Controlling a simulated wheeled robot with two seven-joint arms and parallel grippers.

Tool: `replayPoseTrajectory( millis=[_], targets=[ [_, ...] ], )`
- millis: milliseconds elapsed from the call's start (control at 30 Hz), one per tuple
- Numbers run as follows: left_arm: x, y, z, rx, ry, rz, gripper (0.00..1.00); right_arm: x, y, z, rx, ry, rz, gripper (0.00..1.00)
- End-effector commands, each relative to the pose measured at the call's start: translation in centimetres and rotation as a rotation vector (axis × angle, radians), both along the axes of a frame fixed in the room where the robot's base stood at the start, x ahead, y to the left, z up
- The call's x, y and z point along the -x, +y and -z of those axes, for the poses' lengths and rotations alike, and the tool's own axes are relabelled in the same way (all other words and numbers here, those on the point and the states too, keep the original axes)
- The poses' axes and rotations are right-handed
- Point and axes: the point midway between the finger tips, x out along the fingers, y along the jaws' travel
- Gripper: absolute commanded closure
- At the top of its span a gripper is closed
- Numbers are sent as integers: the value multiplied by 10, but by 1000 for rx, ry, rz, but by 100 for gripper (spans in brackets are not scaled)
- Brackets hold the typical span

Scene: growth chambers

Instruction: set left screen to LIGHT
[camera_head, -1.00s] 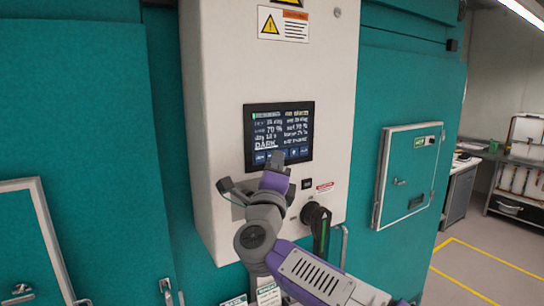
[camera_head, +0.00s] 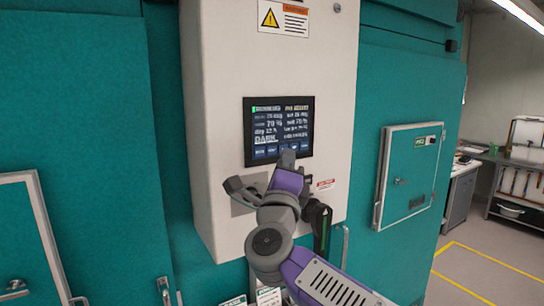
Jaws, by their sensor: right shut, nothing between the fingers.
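The screen (camera_head: 278,125) is a dark panel on a white control cabinet. It shows rows of text, with DARK underlined at its lower left and a row of blue buttons along its bottom edge. My right gripper (camera_head: 287,158) is shut and empty, its tip over the lower edge of the screen, right of its middle. It hides part of the button row; I cannot tell whether it touches the glass. My left gripper is not in view.
The white cabinet (camera_head: 222,90) stands out between teal chamber walls. A black handle (camera_head: 318,222) sits below the screen, close to my right arm. A small teal door (camera_head: 411,172) is at the right. Open floor with yellow lines (camera_head: 485,262) lies farther right.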

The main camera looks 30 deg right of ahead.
Motion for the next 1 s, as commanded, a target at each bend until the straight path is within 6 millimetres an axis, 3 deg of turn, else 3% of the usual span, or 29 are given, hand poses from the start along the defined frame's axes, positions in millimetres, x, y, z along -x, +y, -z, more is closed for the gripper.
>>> replayPoseTrajectory(
  millis=[300, 1000],
  targets=[
    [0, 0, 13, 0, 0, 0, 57, 24, -2, 1, 0, 0, 0, 100],
    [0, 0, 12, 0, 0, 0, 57, 24, -2, 0, -1, 0, 1, 100]
  ],
)
